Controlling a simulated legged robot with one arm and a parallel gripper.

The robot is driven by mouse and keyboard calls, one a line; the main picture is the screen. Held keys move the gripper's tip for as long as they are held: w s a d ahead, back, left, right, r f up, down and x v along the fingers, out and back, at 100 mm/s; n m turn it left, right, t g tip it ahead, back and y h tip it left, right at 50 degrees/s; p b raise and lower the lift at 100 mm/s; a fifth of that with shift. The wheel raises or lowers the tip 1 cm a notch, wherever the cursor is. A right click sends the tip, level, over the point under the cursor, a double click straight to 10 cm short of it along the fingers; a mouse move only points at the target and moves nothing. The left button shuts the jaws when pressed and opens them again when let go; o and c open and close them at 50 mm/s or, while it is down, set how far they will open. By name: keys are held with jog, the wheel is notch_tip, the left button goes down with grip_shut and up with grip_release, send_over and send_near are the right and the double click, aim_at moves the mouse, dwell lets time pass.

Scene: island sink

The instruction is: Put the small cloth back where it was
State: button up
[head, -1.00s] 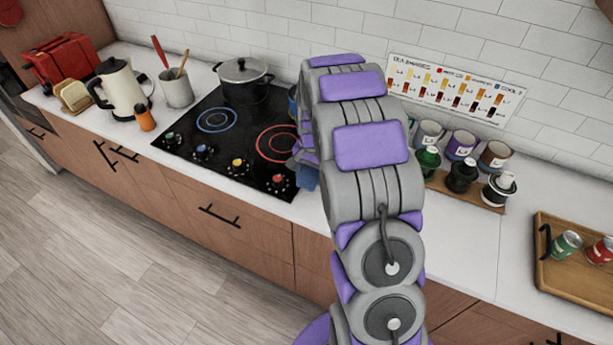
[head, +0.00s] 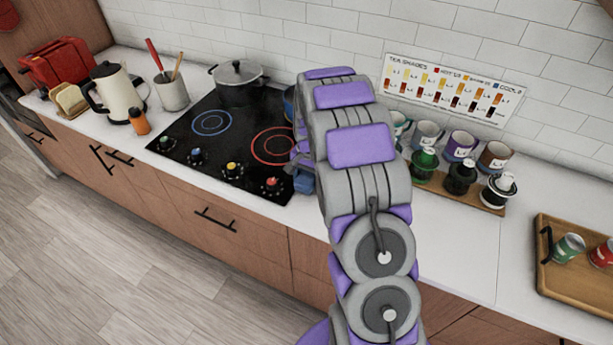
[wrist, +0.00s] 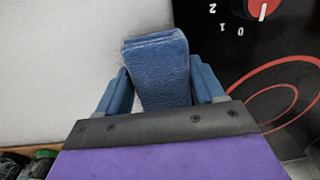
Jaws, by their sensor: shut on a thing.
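The small cloth (wrist: 156,70) is blue and looks folded. In the wrist view it sits between the two blue fingers of my gripper (wrist: 160,92), which is shut on it. The cloth is over or on the white counter, just beside the black cooktop; I cannot tell whether it touches the counter. In the head view my gripper (head: 302,172) is at the cooktop's right edge, mostly hidden behind my arm, and the cloth cannot be made out clearly there.
The black cooktop (head: 188,132) has knobs along its front and a pot (head: 238,84) at the back. A wooden tray (head: 568,282) with cans is at far right. White counter (head: 460,240) is bare before the board.

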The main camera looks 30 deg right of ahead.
aim_at(305, 177)
jog(key=o, duration=0.8)
jog(key=shift+o, duration=0.9)
jog(key=shift+a, duration=0.75)
jog(key=shift+d+r, duration=0.3)
jog(key=shift+d, duration=0.2)
notch_tip(305, 177, up, 11)
jog(key=p, duration=0.2)
jog(key=s+a+r+n, duration=0.3)
jog(key=s+a+r, duration=0.35)
jog(key=s, duration=0.35)
jog(key=s+a+r+n, duration=0.1)
jog(key=s+a+n, duration=0.1)
jog(key=s, duration=0.7)
jog(key=s+a+r+n+g, duration=0.1)
jog(key=s+a+n, duration=0.2)
jog(key=s, duration=0.7)
jog(key=s+a+r+n+g, duration=0.1)
jog(key=s+a, duration=0.3)
jog(key=s, duration=0.6)
jog(key=shift+r+n, duration=0.1)
jog(key=shift+n, duration=0.6)
